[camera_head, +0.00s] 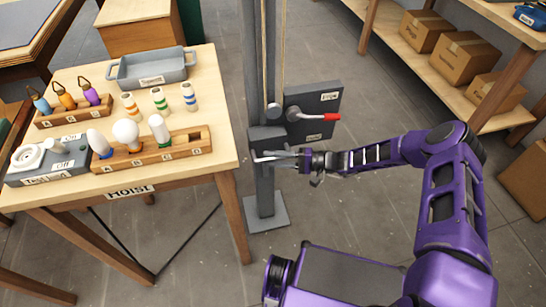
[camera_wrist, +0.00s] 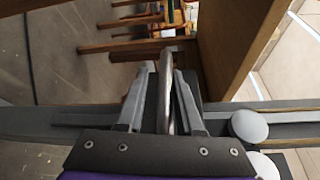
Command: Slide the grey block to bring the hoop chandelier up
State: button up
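The grey block (camera_head: 267,138) sits on the upright grey post (camera_head: 264,195), at about table height. A thin grey bar handle (camera_head: 262,159) sticks out from its front. My gripper (camera_head: 287,158) is at this handle, reaching in from the right. In the wrist view the handle (camera_wrist: 168,85) lies between the two fingers of my gripper (camera_wrist: 163,72). A narrow gap shows on its left side, and the right finger is very close to it; the fingers look open around it. The hoop chandelier is not in either view.
A lever with a red grip (camera_head: 318,117) is on a dark plate (camera_head: 325,98) just right of the post. The wooden table (camera_head: 215,150), labelled HOIST, stands close on the left with bulbs and a grey tray (camera_head: 150,68). Shelves with cardboard boxes (camera_head: 458,58) stand at back right.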

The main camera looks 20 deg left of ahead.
jog(key=shift+o, duration=1)
jog(key=w+d, duration=0.1)
jog(key=d, duration=0.7)
jog(key=w+d+r, duration=0.1)
jog(key=d, duration=0.8)
jog(key=shift+w+r, duration=0.25)
jog(key=shift+w, duration=0.15)
